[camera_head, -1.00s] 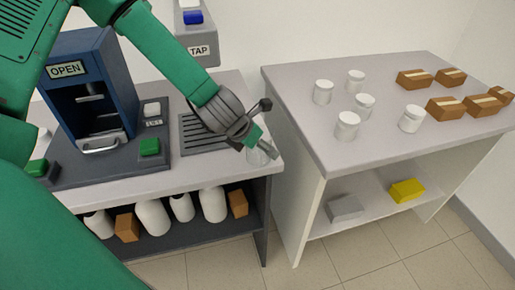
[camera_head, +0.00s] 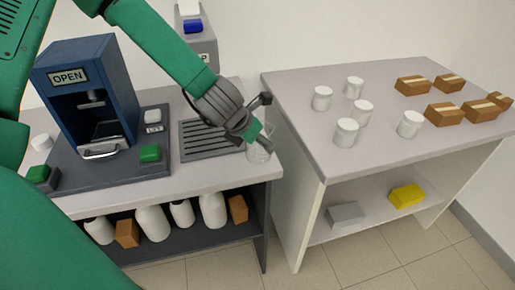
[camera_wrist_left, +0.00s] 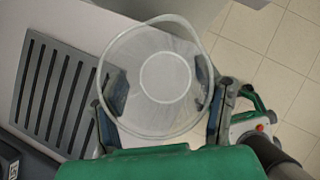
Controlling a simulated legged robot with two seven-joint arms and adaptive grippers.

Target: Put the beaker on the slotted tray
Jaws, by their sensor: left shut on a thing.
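The beaker (camera_wrist_left: 165,85) is clear glass, seen from above in the left wrist view, with its round rim between my left fingers. In the head view the beaker (camera_head: 259,152) is at the right end of the left counter, partly behind my gripper. My left gripper (camera_wrist_left: 160,92) is shut on the beaker; it also shows in the head view (camera_head: 258,130). The slotted tray (camera_head: 192,150) is grey with dark slots, just left of the beaker; it also shows in the left wrist view (camera_wrist_left: 40,112). I cannot tell whether the beaker touches the counter. My right gripper is not in view.
A blue machine (camera_head: 85,75) marked OPEN stands left of the tray, with a green button (camera_head: 150,153) between. A grey tap unit (camera_head: 197,40) is behind the tray. The right table (camera_head: 345,165) holds several white jars and brown boxes, beyond a gap.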

